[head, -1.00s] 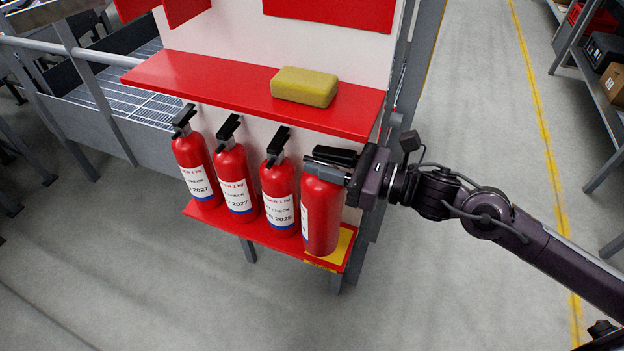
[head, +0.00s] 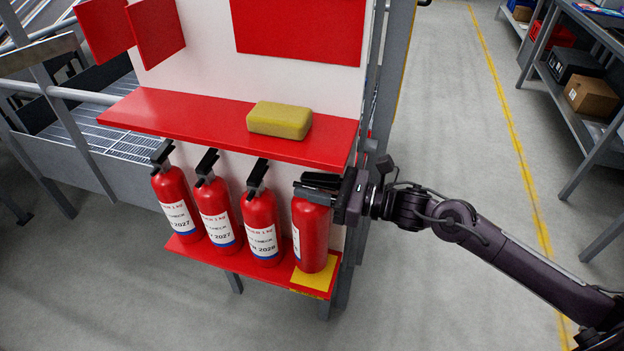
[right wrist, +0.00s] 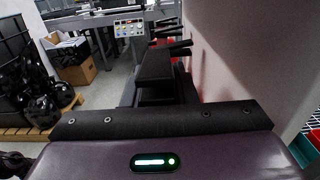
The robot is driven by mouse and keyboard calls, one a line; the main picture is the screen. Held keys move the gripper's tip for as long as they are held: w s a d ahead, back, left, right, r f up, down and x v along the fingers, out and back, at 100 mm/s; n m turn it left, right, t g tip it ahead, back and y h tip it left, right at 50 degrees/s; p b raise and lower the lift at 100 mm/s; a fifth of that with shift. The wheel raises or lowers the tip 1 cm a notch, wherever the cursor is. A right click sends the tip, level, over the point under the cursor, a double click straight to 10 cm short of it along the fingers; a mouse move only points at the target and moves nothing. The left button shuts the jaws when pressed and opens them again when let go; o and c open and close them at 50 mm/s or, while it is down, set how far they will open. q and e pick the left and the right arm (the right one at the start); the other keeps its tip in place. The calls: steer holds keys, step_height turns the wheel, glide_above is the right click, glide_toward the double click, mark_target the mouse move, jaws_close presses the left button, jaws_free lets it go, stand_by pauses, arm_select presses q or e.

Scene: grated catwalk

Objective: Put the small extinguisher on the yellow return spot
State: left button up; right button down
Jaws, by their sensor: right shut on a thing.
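The small extinguisher (head: 311,236) is red and upright at the right end of the row in the head view. My right gripper (head: 322,187) comes in from the right and is shut on its black top. The yellow return spot (head: 314,281) is on the right end of the lower red shelf. The extinguisher's base is over the spot, with yellow showing in front of it. I cannot tell whether the base touches. In the right wrist view, my gripper's dark fingers (right wrist: 155,78) hide most of the held top. My left gripper is not in view.
Several similar extinguishers (head: 262,229) stand close on the left along the lower red shelf (head: 252,263). An upper red shelf (head: 200,122) with a yellow block (head: 280,120) is above. A grey post (head: 372,120) stands right behind my gripper. The aisle floor is clear.

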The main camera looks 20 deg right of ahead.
mark_target(314, 225)
step_height(314, 225, down, 2)
steer(key=shift+f, duration=0.1)
steer(key=shift+w+f+p, duration=0.2)
steer(key=shift+p, duration=0.15)
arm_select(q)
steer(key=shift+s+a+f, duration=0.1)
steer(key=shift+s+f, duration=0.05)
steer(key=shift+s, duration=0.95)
arm_select(e)
steer(key=shift+f, duration=0.15)
steer(key=shift+d+f, duration=0.1)
steer(key=c, duration=1.5)
jaws_free()
steer(key=shift+f, duration=0.35)
steer(key=o, duration=0.3)
steer(key=shift+s, duration=0.15)
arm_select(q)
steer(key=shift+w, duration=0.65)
arm_select(e)
steer(key=shift+o, duration=0.2)
